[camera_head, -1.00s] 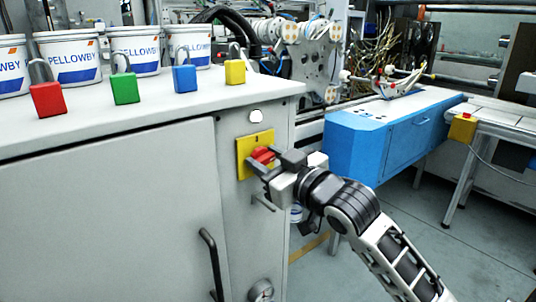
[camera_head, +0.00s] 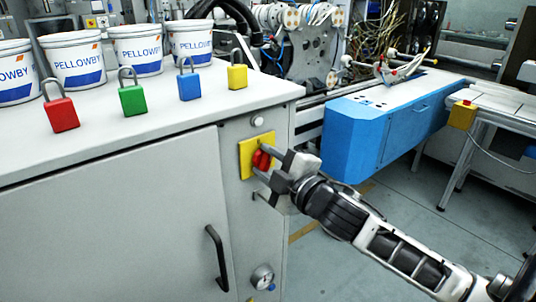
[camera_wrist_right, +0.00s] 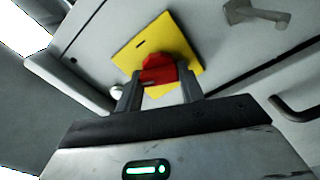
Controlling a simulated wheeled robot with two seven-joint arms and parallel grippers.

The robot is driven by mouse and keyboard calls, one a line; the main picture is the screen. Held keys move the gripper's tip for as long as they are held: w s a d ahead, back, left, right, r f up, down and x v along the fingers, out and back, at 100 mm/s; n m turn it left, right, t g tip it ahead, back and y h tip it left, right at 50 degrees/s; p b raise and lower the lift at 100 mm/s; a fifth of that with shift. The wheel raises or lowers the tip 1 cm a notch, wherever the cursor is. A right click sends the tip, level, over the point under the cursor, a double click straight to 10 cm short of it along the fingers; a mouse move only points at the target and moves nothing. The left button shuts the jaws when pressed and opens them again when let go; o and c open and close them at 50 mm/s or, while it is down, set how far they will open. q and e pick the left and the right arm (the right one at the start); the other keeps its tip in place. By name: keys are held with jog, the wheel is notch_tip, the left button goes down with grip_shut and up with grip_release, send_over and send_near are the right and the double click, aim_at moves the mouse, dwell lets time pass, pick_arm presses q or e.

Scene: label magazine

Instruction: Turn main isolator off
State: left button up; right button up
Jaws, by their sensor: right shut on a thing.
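The main isolator has a red handle (camera_head: 262,158) on a yellow plate (camera_head: 245,160), set in the narrow side of the grey cabinet. My right gripper (camera_head: 265,163) is shut on the red handle, with one finger on either side. In the right wrist view the red handle (camera_wrist_right: 165,68) sits between the fingertips (camera_wrist_right: 160,82), in front of the yellow plate (camera_wrist_right: 185,45). The fingers hide part of the handle. My left gripper is not in view.
Red (camera_head: 61,115), green (camera_head: 133,99), blue (camera_head: 189,87) and yellow (camera_head: 237,76) padlocks stand on the cabinet top (camera_head: 100,150) before white buckets (camera_head: 77,62). A black door handle (camera_head: 217,258) projects nearby.

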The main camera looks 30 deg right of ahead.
jog(key=n+p, duration=0.2)
jog(key=n, duration=0.2)
jog(key=shift+n, duration=0.4)
jog(key=shift+f, duration=0.1)
jog(key=o, duration=1)
jog(key=shift+s, duration=0.1)
jog(key=shift+s+f, duration=0.1)
jog(key=shift+s, duration=0.2)
jog(key=s+d, duration=0.1)
jog(key=s, duration=1.4)
jog(key=shift+d, duration=0.1)
